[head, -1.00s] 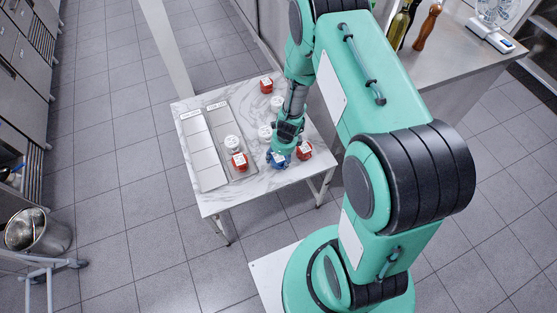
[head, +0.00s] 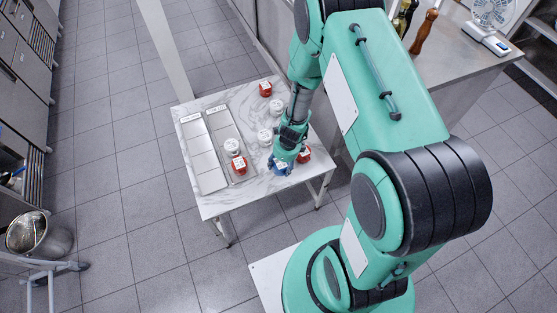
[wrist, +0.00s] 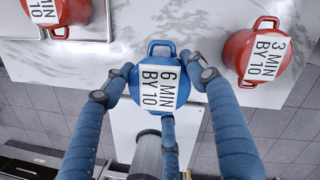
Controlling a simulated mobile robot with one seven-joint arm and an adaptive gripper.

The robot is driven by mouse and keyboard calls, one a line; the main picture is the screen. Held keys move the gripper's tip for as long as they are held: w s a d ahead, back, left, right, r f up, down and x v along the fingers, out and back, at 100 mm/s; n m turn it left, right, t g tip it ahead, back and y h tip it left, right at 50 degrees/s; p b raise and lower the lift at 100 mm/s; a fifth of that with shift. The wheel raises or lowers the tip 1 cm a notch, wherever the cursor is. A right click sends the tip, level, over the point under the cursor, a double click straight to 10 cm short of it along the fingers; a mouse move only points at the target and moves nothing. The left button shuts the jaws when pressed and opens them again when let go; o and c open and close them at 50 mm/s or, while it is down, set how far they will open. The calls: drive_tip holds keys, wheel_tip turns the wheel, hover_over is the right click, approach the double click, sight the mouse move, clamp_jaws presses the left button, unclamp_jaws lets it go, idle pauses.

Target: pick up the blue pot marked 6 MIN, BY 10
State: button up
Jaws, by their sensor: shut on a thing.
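The blue pot (wrist: 158,82), with a white lid marking 6 MIN BY 10, sits upright between my gripper's fingers in the wrist view. In the head view the blue pot (head: 283,170) shows at the table's front edge, partly covered by my gripper (head: 284,161). My gripper (wrist: 157,88) is shut on the pot, with fingers at its left, right and lower sides. I cannot tell for sure how far it is above the table top.
A red pot marked 3 MIN BY 10 (wrist: 266,53) stands close at right. Another red pot (wrist: 56,10) is at upper left. White pots (head: 265,137) stand behind. Two sectioned trays (head: 205,163) lie on the left of the marble table (head: 222,206). Another red pot (head: 265,88) is at the back.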

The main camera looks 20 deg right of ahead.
drive_tip(key=s+a+r, duration=0.1)
drive_tip(key=s, duration=1.1)
